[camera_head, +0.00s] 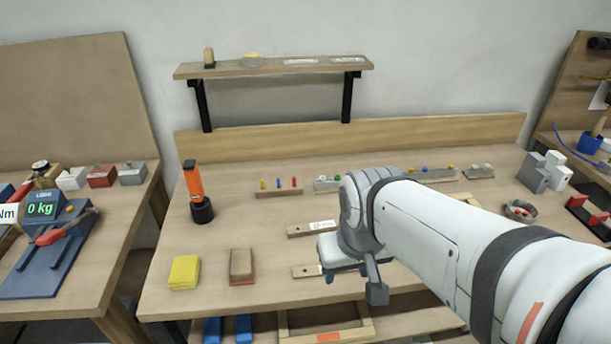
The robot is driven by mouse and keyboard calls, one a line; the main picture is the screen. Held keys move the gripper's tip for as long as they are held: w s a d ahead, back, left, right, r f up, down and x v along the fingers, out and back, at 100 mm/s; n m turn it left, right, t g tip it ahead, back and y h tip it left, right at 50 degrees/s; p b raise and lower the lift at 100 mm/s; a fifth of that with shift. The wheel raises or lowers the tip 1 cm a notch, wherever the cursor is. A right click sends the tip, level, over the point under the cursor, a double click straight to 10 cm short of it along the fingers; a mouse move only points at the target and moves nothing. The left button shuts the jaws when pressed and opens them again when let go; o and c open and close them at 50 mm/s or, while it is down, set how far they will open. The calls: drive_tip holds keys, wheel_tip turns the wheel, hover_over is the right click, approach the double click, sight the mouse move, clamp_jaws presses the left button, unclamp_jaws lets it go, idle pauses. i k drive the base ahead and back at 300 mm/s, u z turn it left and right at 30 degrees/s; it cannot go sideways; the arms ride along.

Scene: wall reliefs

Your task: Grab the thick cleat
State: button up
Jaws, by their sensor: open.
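Two wooden strips with pale labels lie on the middle table, partly hidden behind my arm. The upper strip (300,231) and the lower strip (303,271) both run to the right under my wrist. Either could be the thick cleat; their thickness and label text are too small to tell apart. My gripper (352,281) is open, close to the right end of the lower strip's visible part. One dark finger shows at its lower right. The space between the fingers is mostly hidden, and I cannot tell whether it touches a strip.
A yellow sponge-like block (184,271) and a brown block (241,265) lie at the front left. An orange and black tool (196,192) stands behind them. Small peg racks (279,190) line the back below a raised shelf (275,67).

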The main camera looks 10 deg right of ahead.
sight(297, 231)
drive_tip(key=z, duration=2.1)
drive_tip(key=k, duration=1.45)
drive_tip(key=u, duration=0.75)
drive_tip(key=i, duration=1)
drive_tip(key=u, duration=0.1)
